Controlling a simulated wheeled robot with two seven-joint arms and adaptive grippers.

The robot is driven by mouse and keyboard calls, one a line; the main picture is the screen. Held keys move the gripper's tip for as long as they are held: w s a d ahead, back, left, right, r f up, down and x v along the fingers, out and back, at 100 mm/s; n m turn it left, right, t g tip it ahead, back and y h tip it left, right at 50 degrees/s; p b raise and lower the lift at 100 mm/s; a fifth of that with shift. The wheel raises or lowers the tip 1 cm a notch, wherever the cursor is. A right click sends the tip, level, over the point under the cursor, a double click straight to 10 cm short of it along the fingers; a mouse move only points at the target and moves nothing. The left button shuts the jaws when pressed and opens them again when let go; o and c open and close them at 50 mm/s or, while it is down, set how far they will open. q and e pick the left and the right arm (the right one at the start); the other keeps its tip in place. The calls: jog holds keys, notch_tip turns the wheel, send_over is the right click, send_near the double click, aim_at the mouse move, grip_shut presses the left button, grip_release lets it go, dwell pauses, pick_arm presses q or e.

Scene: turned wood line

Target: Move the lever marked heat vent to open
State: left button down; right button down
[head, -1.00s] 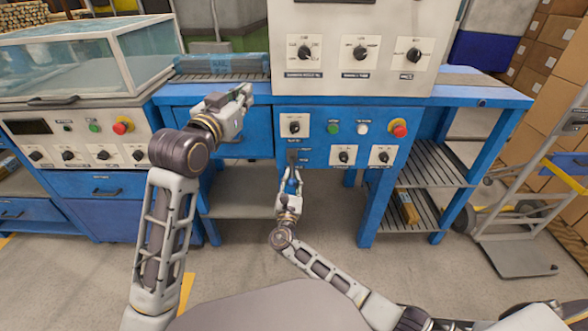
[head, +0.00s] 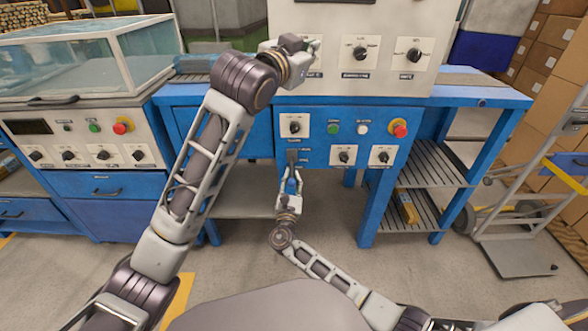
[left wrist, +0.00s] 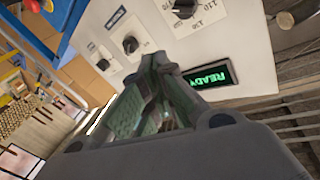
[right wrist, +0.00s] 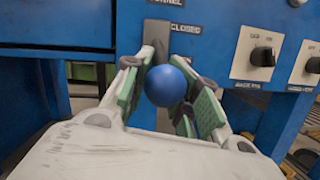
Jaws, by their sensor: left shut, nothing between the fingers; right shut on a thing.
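A lever with a round blue knob (right wrist: 166,86) sits on the blue panel front. Its dark plate (right wrist: 157,38) has the word CLOSED beside it, and a label above ends in "UNNEL"; I cannot read heat vent. My right gripper (head: 291,180) is shut on the blue knob, with green-padded fingers on both sides in the right wrist view. My left gripper (head: 312,48) is shut and empty, up at the white control panel (head: 390,82). It hides the panel's left dial in the head view. In the left wrist view its fingers (left wrist: 160,92) are in front of the panel.
A green READY display (left wrist: 208,76) and dials show in the left wrist view. The blue panel carries several knobs, a green button (head: 333,128) and a red stop button (head: 399,128). A glass-topped case (head: 90,58) stands at left, a hand truck (head: 525,200) at right.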

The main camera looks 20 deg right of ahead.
jog(key=shift+w+d+r, duration=0.1)
jog(key=shift+d+r, duration=0.1)
jog(key=shift+r, duration=0.05)
pick_arm(q)
jog(key=w+d+f+g+y, duration=0.2)
jog(key=d+f+y, duration=0.35)
jog(key=f, duration=0.75)
jog(key=w+a+f+n+g+y, duration=0.1)
jog(key=a+f+n+g+y, duration=0.2)
jog(key=f, duration=1)
jog(key=a+n+y, duration=0.2)
jog(key=a+n, duration=0.1)
jog(key=n, duration=0.1)
jog(key=shift+a+f, duration=0.2)
jog(key=shift+a, duration=0.15)
jog(key=shift+w+f, duration=0.15)
pick_arm(e)
jog(key=shift+f, duration=0.1)
pick_arm(q)
jog(key=w+f, duration=0.3)
jog(key=f, duration=0.7)
jog(key=shift+w+f, duration=0.35)
